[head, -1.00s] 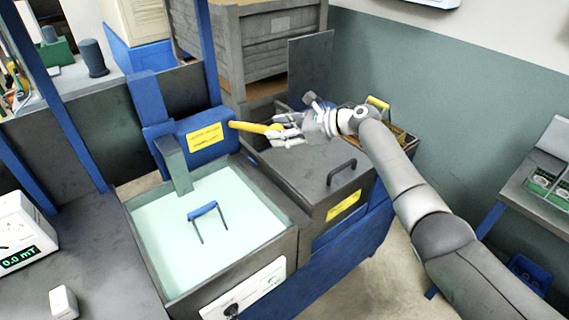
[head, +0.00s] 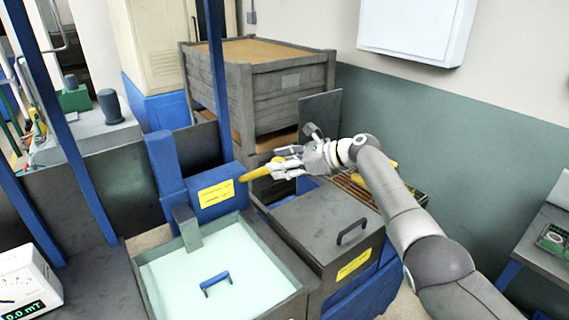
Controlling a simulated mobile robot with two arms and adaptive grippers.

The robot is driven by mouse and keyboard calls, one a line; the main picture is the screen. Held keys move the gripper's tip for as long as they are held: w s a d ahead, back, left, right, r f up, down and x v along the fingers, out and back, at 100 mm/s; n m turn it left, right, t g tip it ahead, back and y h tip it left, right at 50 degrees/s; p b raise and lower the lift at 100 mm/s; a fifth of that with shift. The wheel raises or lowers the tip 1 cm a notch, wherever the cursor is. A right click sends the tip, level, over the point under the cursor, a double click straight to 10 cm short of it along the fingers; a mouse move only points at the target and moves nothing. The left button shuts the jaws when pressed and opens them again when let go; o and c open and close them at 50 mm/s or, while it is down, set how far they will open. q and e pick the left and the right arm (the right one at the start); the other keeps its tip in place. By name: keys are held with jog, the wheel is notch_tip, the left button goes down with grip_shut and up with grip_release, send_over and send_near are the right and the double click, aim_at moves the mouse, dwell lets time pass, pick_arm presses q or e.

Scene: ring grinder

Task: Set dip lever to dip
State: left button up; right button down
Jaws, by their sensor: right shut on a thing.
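The dip lever (head: 256,173) is a yellow bar that sticks out to the right from a blue housing with a yellow label (head: 216,193). It tilts up towards its outer end. My right gripper (head: 280,166) is shut on the lever's outer end, and its fingers hide part of that end. Below the housing, a tank (head: 296,269) holds pale green liquid. A blue handle (head: 215,283) on thin rods shows low in the liquid. My left gripper is not in view.
A dark lidded box with a black handle (head: 351,231) stands right of the tank, under my right arm. A large grey crate (head: 285,88) stands behind. A meter (head: 25,285) sits at the left. A white wall cabinet (head: 418,30) hangs at the upper right.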

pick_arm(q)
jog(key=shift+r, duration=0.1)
pick_arm(e)
jog(key=shift+w+a+r, duration=0.1)
jog(key=shift+w+r, duration=0.05)
jog(key=shift+r, duration=0.45)
jog(key=shift+w+r, duration=0.15)
jog(key=shift+r, duration=0.4)
jog(key=c, duration=1.1)
grip_release()
jog(key=shift+a, duration=0.1)
jog(key=shift+c, duration=0.2)
jog(key=shift+o, duration=1.3)
jog(key=shift+w+a+f, duration=0.15)
jog(key=shift+w+a, duration=0.05)
jog(key=shift+o, duration=0.3)
jog(key=shift+w+a+f, duration=0.1)
jog(key=shift+w+f, duration=0.05)
jog(key=shift+f, duration=0.25)
jog(key=shift+d, duration=0.4)
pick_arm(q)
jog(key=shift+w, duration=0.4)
pick_arm(e)
jog(key=v, duration=1.1)
jog(key=shift+s+d, duration=0.3)
jog(key=shift+s, duration=0.1)
